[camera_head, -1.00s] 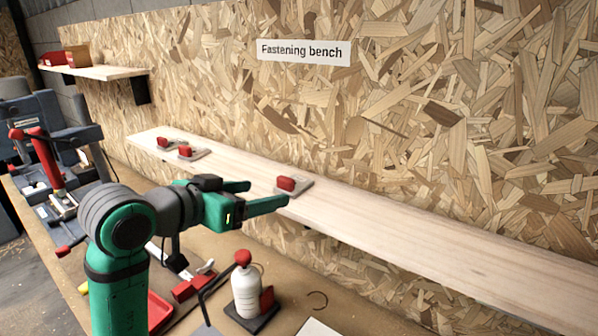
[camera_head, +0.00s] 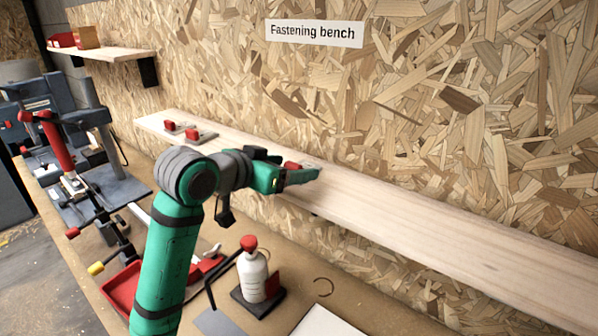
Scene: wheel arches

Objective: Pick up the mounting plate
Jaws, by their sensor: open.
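A small grey plate with a red block on it (camera_head: 292,165) lies on the wooden shelf, at the spot where my gripper (camera_head: 298,167) now is. I take this for the mounting plate. My gripper is open, with one green finger on the near side of the plate and the other on its far side. The near finger hides much of the plate, and I cannot tell whether either finger touches it. Two similar grey plates with red blocks, one (camera_head: 199,134) and another (camera_head: 172,127), lie further left on the shelf.
The long shelf (camera_head: 430,215) is bare to the right, against the chipboard wall. Below it on the bench stand a white bottle with a red cap (camera_head: 253,274) and a red tray (camera_head: 122,290). A clamp-like fixture (camera_head: 60,150) stands at the left.

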